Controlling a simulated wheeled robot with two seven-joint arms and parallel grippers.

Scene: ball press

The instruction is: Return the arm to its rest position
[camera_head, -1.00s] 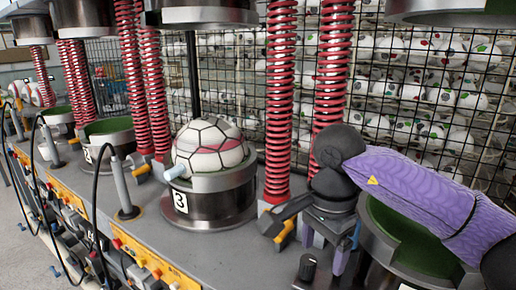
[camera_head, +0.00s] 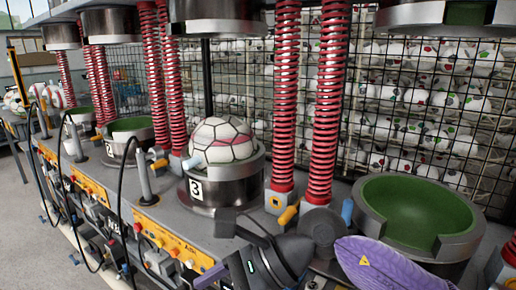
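My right arm comes in from the lower right with a purple link (camera_head: 385,264) and a dark joint. It bends to the left, and its dark wrist lies low in front of the press bench. My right gripper (camera_head: 212,274) is at the bottom edge, partly cut off, in front of the bench's control panel. One purple finger shows; the other is not clear, so its opening cannot be told. I see nothing held in it. My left gripper is not in view.
A white ball with a red panel (camera_head: 222,140) sits in the cup marked 3 (camera_head: 228,187). An empty green-lined cup (camera_head: 418,212) stands at the right. Red springs (camera_head: 328,100) rise behind. Cables and panels line the bench front. Bare floor (camera_head: 20,215) shows at left.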

